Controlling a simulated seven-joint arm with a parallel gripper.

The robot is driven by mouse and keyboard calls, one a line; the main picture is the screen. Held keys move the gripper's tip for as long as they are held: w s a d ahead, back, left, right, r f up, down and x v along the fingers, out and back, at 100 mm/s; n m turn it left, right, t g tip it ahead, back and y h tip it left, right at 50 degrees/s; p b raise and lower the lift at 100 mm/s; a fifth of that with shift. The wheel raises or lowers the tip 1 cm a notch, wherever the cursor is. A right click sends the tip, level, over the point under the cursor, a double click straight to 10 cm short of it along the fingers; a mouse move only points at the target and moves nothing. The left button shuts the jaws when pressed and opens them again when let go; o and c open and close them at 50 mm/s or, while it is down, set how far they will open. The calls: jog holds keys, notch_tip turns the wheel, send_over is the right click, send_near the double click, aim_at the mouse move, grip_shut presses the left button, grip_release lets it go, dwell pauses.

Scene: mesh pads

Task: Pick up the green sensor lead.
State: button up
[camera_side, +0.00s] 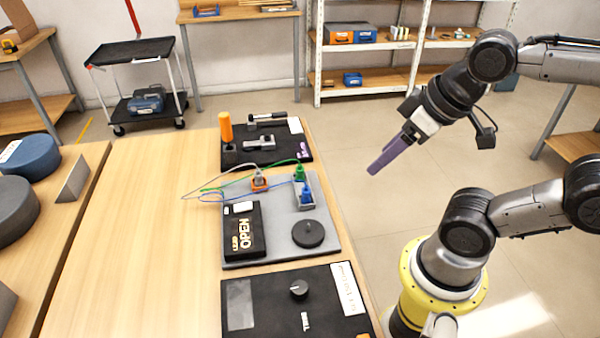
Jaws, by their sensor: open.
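The green sensor lead (299,172) has a green plug near the top right of the grey board (275,243). Its thin green cable runs left from the plug and ends in the tangle of wires at the board's left edge. My gripper (374,170) has purple fingers and hangs in the air to the right of the table, apart from the lead. The two fingers overlap from this side, and nothing shows between them.
A blue plug (306,194) stands just below the green one, and an orange plug with a grey cable (259,182) is to the left. A black box marked OPEN (243,230) and a round black disc (308,234) are on the board. The table's left side is clear.

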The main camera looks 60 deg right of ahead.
jog(key=w+r+m, duration=0.3)
jog(key=r+m, duration=0.1)
jog(key=m, duration=0.2)
jog(key=m+g+h, duration=0.2)
jog(key=m+g, duration=0.3)
jog(key=m, duration=0.7)
send_over(300, 165)
jog(key=a, duration=0.3)
notch_tip(300, 165, down, 11)
jog(key=shift+g, duration=0.3)
jog(key=d+f, duration=0.1)
jog(key=f, duration=0.7)
jog(key=d+f, duration=0.1)
jog(key=f, duration=0.3)
jog(key=shift+w+d, duration=0.15)
jog(key=shift+d, duration=0.15)
jog(key=shift+d+f, duration=0.15)
jog(key=shift+f, duration=1.35)
jog(key=shift+d+f, duration=0.1)
jog(key=shift+f, duration=1.35)
